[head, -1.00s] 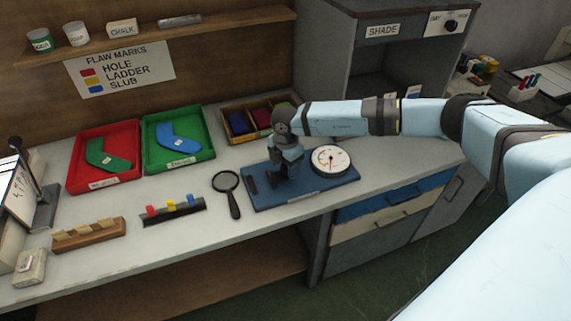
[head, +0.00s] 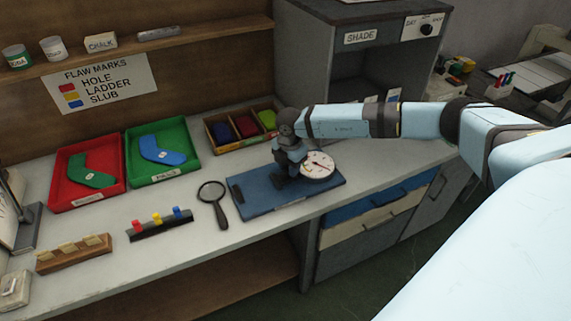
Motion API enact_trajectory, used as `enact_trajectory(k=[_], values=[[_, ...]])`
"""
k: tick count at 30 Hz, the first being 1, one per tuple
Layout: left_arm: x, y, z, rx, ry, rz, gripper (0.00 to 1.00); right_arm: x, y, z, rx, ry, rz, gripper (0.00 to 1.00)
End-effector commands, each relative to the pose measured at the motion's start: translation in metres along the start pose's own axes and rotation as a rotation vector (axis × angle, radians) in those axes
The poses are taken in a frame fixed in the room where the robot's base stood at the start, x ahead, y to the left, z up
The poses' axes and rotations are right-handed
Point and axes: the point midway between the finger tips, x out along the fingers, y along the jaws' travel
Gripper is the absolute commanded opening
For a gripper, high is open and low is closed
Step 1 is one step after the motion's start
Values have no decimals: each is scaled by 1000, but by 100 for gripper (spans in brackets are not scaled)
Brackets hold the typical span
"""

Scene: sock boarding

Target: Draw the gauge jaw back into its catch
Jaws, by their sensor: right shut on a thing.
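The gauge is a blue base plate (head: 262,205) lying on the bench, with a round white dial (head: 320,164) at its right end. My right gripper (head: 284,180) points down over the middle of the plate, just left of the dial and close against it. It is shut on the gauge jaw, which is mostly hidden behind the fingers. The catch cannot be made out. A small dark strip shows at the plate's left end. My left gripper is not in view.
A magnifying glass (head: 219,210) lies just left of the plate. A rack with coloured tabs (head: 160,226), a red tray (head: 62,190), a green tray (head: 133,172) and a wooden box of coloured pieces (head: 219,139) stand around. The grey shade cabinet (head: 310,55) rises behind.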

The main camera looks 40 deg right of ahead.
Motion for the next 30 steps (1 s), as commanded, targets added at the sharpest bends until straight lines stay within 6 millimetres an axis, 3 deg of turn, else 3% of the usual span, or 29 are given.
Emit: enact_trajectory(k=[1, 2, 4, 5, 13, 17, 30], values=[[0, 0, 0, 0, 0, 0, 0, -1, 0, 1, 1, -2, 1, 0], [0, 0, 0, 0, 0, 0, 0, -1, 0, 1, 1, -2, 1, 40], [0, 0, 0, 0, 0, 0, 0, -1, 0, 0, 1, -2, 1, 56], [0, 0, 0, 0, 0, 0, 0, -1, 0, 0, 1, -2, 1, 59], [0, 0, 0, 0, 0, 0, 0, -1, 0, 0, 0, -1, 1, 59], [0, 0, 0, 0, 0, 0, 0, -10, 1, 0, 0, 0, 3, 59], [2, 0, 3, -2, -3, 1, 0, -103, 1, 0, 0, -2, 4, 59]])
